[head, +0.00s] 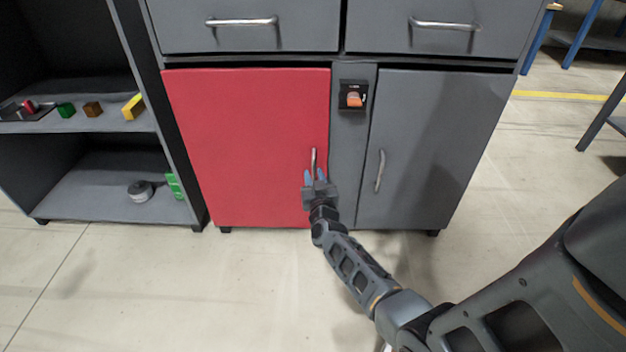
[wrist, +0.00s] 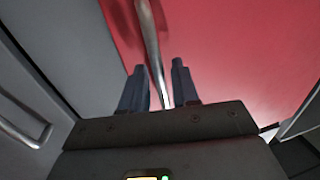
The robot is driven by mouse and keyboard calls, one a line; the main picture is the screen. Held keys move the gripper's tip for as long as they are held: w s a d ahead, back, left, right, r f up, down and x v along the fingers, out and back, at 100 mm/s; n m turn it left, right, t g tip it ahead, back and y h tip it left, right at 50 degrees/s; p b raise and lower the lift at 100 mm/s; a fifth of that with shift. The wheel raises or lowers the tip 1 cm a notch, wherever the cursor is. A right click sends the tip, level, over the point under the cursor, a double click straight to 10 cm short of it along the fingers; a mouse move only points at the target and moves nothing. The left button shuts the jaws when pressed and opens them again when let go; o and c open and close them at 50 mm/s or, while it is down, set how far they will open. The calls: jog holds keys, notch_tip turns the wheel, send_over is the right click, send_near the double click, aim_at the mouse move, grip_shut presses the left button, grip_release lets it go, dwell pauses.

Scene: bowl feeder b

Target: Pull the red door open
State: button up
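The red door (head: 245,145) is shut, flush in the lower left of a grey cabinet. Its upright metal handle (head: 314,160) is near the door's right edge. My gripper (head: 316,176) is in front of the handle's lower part. In the wrist view, the handle (wrist: 152,45) runs down between the two blue fingers of my gripper (wrist: 158,82). The fingers are apart, with a gap on each side of the handle.
A grey door (head: 440,140) with its own handle (head: 380,170) is to the right. An orange switch (head: 354,99) sits between the doors. Two drawers are above. An open shelf (head: 100,195) with small blocks stands at left. The floor in front is clear.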

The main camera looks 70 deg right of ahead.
jog(key=shift+w+d, duration=0.35)
jog(key=shift+d, duration=0.2)
grip_shut()
